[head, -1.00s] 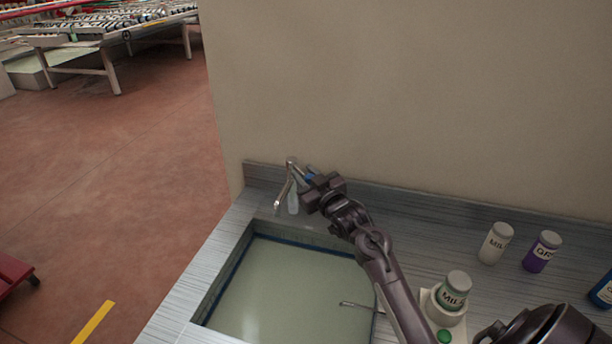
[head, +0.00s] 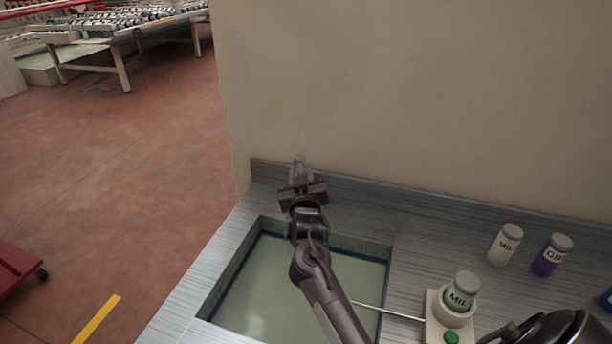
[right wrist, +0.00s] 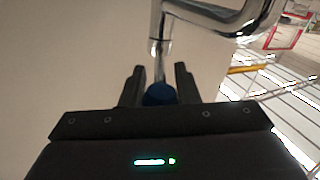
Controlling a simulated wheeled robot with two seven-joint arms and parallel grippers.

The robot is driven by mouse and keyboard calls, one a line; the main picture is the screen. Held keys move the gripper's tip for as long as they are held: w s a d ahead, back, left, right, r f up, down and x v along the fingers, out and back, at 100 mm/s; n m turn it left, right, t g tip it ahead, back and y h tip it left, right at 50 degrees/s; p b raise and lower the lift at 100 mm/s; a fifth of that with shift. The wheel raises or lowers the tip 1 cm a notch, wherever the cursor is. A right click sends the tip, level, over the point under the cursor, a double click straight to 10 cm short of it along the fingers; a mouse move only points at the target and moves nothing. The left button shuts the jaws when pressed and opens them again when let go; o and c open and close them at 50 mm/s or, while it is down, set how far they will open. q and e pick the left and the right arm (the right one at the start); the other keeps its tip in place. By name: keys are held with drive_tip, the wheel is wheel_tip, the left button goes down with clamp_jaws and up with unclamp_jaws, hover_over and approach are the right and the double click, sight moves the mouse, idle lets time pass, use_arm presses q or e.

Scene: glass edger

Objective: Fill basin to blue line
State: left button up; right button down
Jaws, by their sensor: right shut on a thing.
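The basin (head: 232,268) is set into the grey counter. Pale greenish water (head: 275,285) lies in it. A dark blue line (head: 350,252) shows along the basin wall, close to the water surface; I cannot tell exactly how the two levels compare. The chrome tap (head: 299,164) stands behind the basin, mostly hidden by my right gripper (head: 303,180). In the right wrist view, the gripper (right wrist: 158,84) is shut on the tap's chrome lever (right wrist: 159,62), its blue end (right wrist: 159,94) between the fingers. Whether water runs is hidden. My left gripper is out of view.
Right of the basin, a white holder (head: 434,322) carries a labelled bottle (head: 461,292); a thin metal rod (head: 392,311) reaches from it over the basin. A white bottle (head: 505,245) and a purple one (head: 552,256) stand farther right. A wall (head: 420,100) rises behind.

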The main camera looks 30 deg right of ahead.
drive_tip(key=shift+r, duration=0.1)
drive_tip(key=c, duration=1.1)
unclamp_jaws()
drive_tip(key=shift+a, duration=0.1)
drive_tip(key=shift+c, duration=0.2)
drive_tip(key=b+v, duration=0.2)
drive_tip(key=v, duration=0.5)
drive_tip(key=shift+s+a, duration=0.2)
drive_tip(key=shift+s, duration=0.1)
